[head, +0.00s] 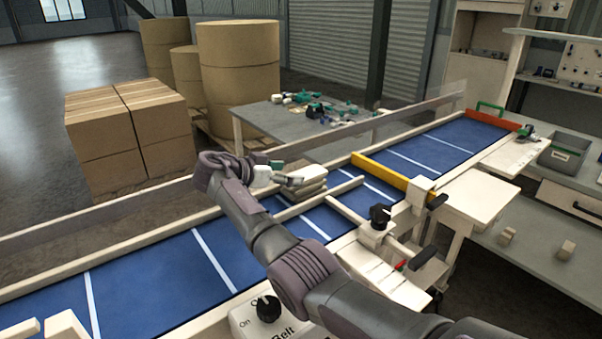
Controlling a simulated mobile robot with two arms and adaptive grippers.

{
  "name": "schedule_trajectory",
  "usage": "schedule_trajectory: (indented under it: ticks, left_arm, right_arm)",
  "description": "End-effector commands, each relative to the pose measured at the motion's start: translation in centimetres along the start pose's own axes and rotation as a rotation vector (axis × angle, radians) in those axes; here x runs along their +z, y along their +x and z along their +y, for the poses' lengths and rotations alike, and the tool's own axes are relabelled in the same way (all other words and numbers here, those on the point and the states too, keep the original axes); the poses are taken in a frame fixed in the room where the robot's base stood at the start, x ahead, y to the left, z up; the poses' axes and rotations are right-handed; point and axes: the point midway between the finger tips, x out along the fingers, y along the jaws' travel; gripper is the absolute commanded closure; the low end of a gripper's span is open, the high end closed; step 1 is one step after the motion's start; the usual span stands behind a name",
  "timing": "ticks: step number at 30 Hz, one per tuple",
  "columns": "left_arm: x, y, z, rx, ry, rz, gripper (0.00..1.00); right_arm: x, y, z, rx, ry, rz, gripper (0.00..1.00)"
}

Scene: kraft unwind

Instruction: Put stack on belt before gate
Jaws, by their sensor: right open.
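A small stack (315,188) of flat, pale layers sits at the belt, towards its far side. The blue belt (220,255) with white cross lines runs from lower left to upper right. A yellow bar (393,174), which looks like the gate, crosses the belt to the right of the stack, with a gap between them. My right gripper (287,180) is open at the left end of the stack. Its fingertips overlap the stack's edge in the picture; I cannot tell whether they touch it. My left gripper is not in view.
Pale wooden rails (320,197) and a black-knobbed clamp (380,214) stand at the belt's near side. A clear guard (110,220) runs along the far side. A red bar (487,120) crosses the belt's far end. A grey table (260,120) stands behind.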

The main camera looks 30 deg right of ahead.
Motion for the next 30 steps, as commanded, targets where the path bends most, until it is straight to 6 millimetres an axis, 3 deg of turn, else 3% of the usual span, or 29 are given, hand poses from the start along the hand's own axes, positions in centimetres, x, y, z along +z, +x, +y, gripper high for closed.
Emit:
schedule_trajectory:
  ticks: [4,10,30]
  left_arm:
    - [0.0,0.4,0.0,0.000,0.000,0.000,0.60]
    - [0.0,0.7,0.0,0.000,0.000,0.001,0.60]
    - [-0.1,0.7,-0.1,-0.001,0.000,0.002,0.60]
  right_arm:
    - [0.1,-3.2,-0.1,-0.003,0.000,0.001,0.17]
    - [0.1,-5.5,0.0,0.000,-0.001,0.000,0.17]
    - [0.0,-6.1,0.0,0.001,-0.001,0.001,0.17]
